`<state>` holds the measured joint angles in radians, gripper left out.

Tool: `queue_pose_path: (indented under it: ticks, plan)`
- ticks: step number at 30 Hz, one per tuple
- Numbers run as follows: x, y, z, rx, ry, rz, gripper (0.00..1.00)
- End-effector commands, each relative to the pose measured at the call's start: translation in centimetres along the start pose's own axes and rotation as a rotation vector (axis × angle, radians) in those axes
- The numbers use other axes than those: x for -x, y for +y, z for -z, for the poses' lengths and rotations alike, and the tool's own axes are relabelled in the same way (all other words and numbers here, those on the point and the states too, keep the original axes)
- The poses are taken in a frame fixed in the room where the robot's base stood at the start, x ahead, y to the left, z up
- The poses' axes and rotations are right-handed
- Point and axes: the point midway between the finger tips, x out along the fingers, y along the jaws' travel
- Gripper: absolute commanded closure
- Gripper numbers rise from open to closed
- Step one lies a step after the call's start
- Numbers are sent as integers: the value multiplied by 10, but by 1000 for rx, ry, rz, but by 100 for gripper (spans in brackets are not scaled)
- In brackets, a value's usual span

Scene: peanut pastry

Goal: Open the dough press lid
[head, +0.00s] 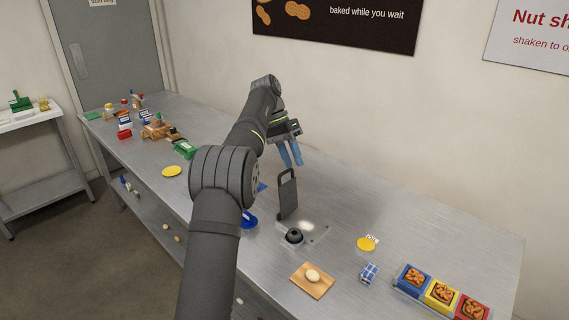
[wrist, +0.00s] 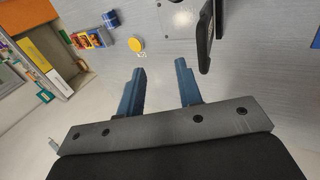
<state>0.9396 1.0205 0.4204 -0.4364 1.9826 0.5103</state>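The dough press has a pale metal base plate (head: 318,233) on the steel table, with a dark round part (head: 294,236) at its left. Its grey lid (head: 287,195) stands upright at the back of the plate, with a handle loop at its top. My gripper (head: 290,163) is above and behind the lid, its blue fingers pointing down, apart and with nothing between them. In the wrist view the fingers (wrist: 160,75) are spread, and the lid's dark edge (wrist: 206,42) is just beyond the right finger, seemingly not touching it.
A wooden board (head: 302,287) with a dough ball (head: 312,275) lies in front of the press. A blue object (head: 249,220) is partly behind my arm. The table's back right is clear.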

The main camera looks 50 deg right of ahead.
Motion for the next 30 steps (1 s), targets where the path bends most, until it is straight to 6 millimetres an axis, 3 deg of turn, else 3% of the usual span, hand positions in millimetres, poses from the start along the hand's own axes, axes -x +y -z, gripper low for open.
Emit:
queue_pose_path:
  ticks: [6, 12, 18, 30]
  plan:
    - [2, 50, 1, -4, 0, 1, 68]
    - [3, 84, 3, -1, 0, 1, 68]
    - [3, 98, 3, -1, 0, 1, 68]
    - [3, 97, 3, 1, 0, 0, 68]
